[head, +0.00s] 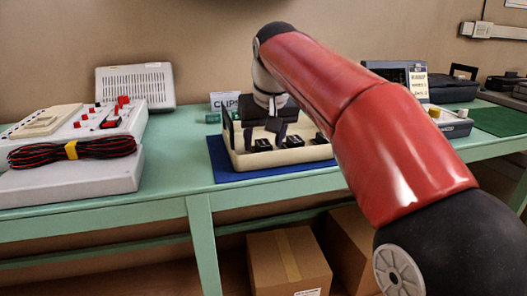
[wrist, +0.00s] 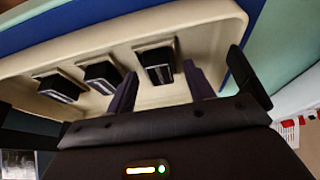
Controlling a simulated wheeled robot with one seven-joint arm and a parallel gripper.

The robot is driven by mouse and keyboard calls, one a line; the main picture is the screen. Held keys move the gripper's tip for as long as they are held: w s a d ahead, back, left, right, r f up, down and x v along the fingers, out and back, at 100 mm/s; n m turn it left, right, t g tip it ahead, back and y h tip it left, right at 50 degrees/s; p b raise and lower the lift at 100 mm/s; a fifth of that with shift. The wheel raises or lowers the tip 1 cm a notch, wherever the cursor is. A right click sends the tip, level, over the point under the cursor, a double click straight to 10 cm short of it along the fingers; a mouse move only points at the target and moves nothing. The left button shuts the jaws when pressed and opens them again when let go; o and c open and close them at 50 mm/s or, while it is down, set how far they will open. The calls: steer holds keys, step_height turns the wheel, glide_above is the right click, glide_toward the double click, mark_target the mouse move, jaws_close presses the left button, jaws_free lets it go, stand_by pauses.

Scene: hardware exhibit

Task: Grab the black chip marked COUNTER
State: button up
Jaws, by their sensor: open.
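Several black chips stand in a cream tray (head: 265,163) on a blue mat; three show in the wrist view, a left chip (wrist: 58,88), a middle chip (wrist: 102,77) and a right chip (wrist: 157,63). Their markings are too small to read, so I cannot tell which is COUNTER. My gripper (head: 265,137) is over the tray in the head view, open. In the wrist view my gripper (wrist: 160,88) has its two dark fingers apart, with the right chip seen between and beyond them. Nothing is between the fingers that I can see as held.
A white panel device (head: 75,125) with a black-red cable bundle (head: 72,152) stands at the left. A CLIPS sign (head: 224,101) stands behind the tray. A grey instrument (head: 450,122) is at the right. The green table (head: 180,165) is clear left of the mat.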

steer(key=shift+c, duration=0.2)
steer(key=c, duration=1)
steer(key=shift+c, duration=0.2)
